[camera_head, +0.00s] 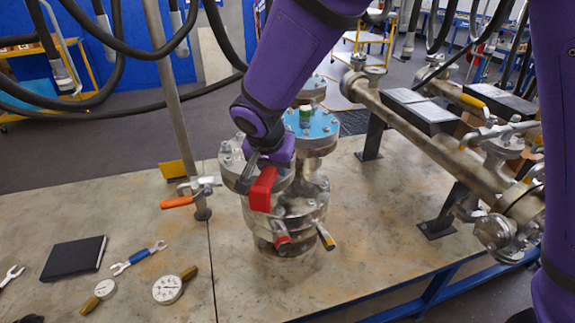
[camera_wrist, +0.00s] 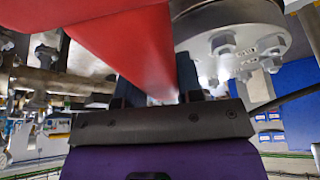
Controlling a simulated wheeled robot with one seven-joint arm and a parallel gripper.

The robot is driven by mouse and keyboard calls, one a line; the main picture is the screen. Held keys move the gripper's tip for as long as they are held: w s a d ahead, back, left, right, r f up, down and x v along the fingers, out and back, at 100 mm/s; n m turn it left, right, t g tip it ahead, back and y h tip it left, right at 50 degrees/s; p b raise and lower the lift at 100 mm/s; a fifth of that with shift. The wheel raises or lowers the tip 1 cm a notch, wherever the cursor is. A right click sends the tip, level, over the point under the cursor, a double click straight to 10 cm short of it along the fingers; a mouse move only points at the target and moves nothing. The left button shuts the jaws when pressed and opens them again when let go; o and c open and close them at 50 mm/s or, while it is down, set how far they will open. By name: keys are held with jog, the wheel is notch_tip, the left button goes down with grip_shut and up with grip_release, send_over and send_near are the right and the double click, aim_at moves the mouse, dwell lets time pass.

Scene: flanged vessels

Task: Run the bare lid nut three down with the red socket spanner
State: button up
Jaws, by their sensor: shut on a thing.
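My gripper (camera_head: 268,160) is shut on the red socket spanner (camera_head: 263,188), over the front vessel. In the wrist view the spanner (camera_wrist: 125,45) runs large and red up from between my fingers (camera_wrist: 160,92). The spanner's socket end is not clear.
Valve handles (camera_head: 325,236) jut from the front vessel. A post with an orange-handled clamp (camera_head: 180,202) stands left. Gauges (camera_head: 167,289), a blue spanner (camera_head: 140,257) and a black notebook (camera_head: 74,258) lie on the bench.

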jog(key=shift+w+a, duration=0.1)
jog(key=shift+a, duration=0.15)
jog(key=shift+d+r, duration=0.1)
jog(key=shift+r, duration=2.45)
